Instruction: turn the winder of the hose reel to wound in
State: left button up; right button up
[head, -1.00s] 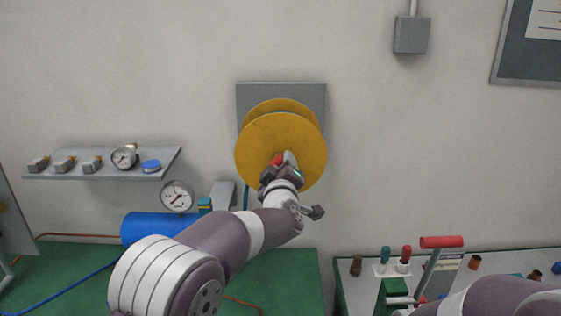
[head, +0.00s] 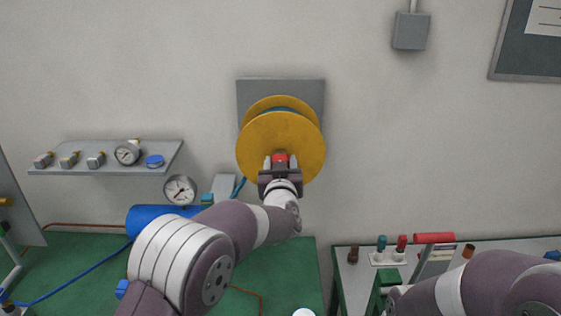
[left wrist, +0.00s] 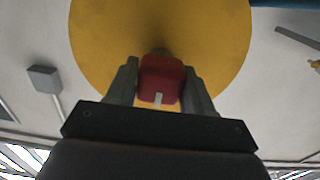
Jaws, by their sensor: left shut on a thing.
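The hose reel (head: 270,135) has yellow discs and a grey wall plate, with blue hose between the discs. Its front disc also fills much of the left wrist view (left wrist: 215,40). The winder is a red knob (head: 280,159) low on the front disc. My left gripper (head: 280,165) is shut on the winder. In the left wrist view the red winder (left wrist: 161,80) sits between my two left fingers (left wrist: 160,88). My right arm shows at the lower right of the head view, but its gripper is not clearly visible.
A shelf (head: 105,167) with a gauge and fittings is on the wall at left. A blue tank (head: 150,219) with a gauge (head: 180,189) stands on the green bench (head: 80,262) below. A bench with a red-handled lever (head: 434,238) is at right. The wall beside the reel is clear.

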pick_arm(q)
jog(key=shift+f+m, duration=0.2)
jog(key=shift+m, duration=0.2)
jog(key=o, duration=1)
jog(key=shift+c, duration=0.2)
jog(key=shift+r, duration=0.1)
jog(key=shift+s, duration=0.1)
jog(key=shift+s, duration=0.35)
jog(key=s+b, duration=0.4)
jog(key=s, duration=0.7)
jog(key=shift+s+b, duration=0.4)
